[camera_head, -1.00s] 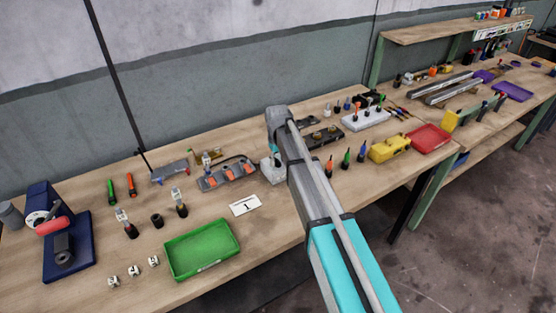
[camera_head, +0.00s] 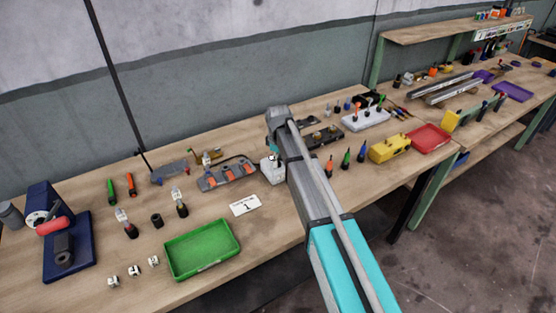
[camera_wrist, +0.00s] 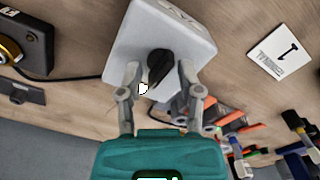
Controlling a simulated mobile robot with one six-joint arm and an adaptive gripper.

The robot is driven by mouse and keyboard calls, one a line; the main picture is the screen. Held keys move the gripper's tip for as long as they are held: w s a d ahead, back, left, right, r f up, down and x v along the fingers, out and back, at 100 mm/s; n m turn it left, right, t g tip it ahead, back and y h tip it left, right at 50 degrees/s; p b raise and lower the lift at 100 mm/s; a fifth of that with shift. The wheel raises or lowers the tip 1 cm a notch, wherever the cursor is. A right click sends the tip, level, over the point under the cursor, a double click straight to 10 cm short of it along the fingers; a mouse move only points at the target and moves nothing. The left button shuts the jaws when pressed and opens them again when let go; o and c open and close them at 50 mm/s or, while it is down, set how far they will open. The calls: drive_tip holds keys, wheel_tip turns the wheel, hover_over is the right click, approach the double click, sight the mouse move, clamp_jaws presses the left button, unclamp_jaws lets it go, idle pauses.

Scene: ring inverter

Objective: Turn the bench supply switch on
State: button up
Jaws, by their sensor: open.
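The bench supply switch is a pale grey box (camera_wrist: 180,30) with a black rotary knob (camera_wrist: 160,66) on its face. The box (camera_head: 271,174) sits on the workbench, partly hidden by my arm in the head view. In the wrist view my gripper (camera_wrist: 160,68) is open, with one finger on each side of the knob. Gaps seem to show between the fingers and the knob; I cannot tell whether either touches it. The knob's pointer direction is unclear.
A card marked 1 (camera_head: 245,205) lies in front of the box. A grey holder with orange parts (camera_head: 228,174) stands to its left. A dark unit with a brass-coloured knob (camera_wrist: 12,48) is close by in the wrist view. A green tray (camera_head: 203,250) is at front left.

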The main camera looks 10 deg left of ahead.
drive_tip(key=n, duration=0.5)
drive_tip(key=shift+n, duration=0.4)
drive_tip(key=n, duration=0.5)
drive_tip(key=shift+n, duration=0.3)
wheel_tip(320, 180, up, 14)
drive_tip(key=p, duration=1.4)
drive_tip(key=s+d+f+m+b, duration=0.7)
drive_tip(key=s+d+m, duration=0.2)
drive_tip(key=d, duration=0.3)
drive_tip(key=s+d+f+m+b, duration=0.7)
drive_tip(key=s+d+m, duration=0.2)
drive_tip(key=d+m, duration=0.3)
drive_tip(key=shift+d, duration=0.45)
